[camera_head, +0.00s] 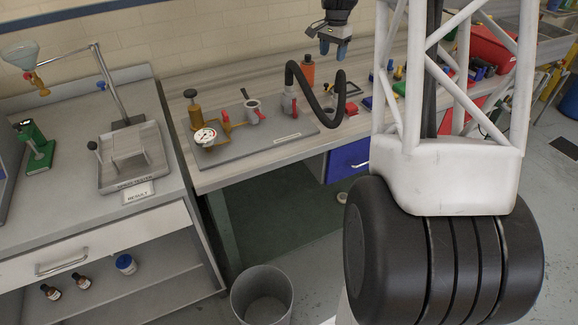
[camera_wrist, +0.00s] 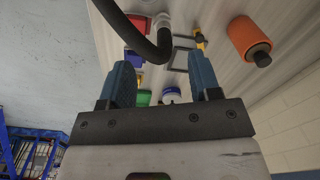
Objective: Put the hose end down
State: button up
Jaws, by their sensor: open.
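A thick black hose (camera_head: 329,119) rises from a red fitting (camera_head: 290,104) on the bench, arches over, dips and curves up again on the right. My gripper (camera_head: 335,53) is above the back of the bench, over the hose's right part. It is open and empty. In the wrist view, the hose (camera_wrist: 122,25) bends beyond the two blue fingers (camera_wrist: 163,72) and meets a pale grey end piece (camera_wrist: 163,21). The fingers do not hold it. I cannot tell whether the end piece touches the bench.
An orange bottle (camera_head: 308,71) stands behind the hose; it also shows in the wrist view (camera_wrist: 249,39). A grey plate (camera_head: 235,146) with a gauge (camera_head: 205,136) and valves lies left. Small coloured items, including a red block (camera_head: 352,105), lie right. The bench front between them is fairly clear.

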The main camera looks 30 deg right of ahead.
jog(key=s+a+r+n+t, duration=0.1)
jog(key=s+a+r+n, duration=0.25)
jog(key=s+a, duration=0.8)
jog(key=s+a+r+n, duration=0.35)
jog(key=s+a, duration=0.45)
jog(key=a, duration=0.6)
jog(key=s+a+f+n, duration=0.1)
jog(key=s+a, duration=0.3)
jog(key=s, duration=0.4)
jog(key=s+a+f+n+t, duration=0.1)
jog(key=s+a+f+n, duration=0.1)
jog(key=s, duration=0.6)
jog(key=s+a+f+n, duration=0.2)
jog(key=s+a+n, duration=0.1)
jog(key=s+a, duration=0.3)
jog(key=shift+s+a+f+n, duration=0.15)
jog(key=shift+s+a+n, duration=0.15)
jog(key=shift+s, duration=0.9)
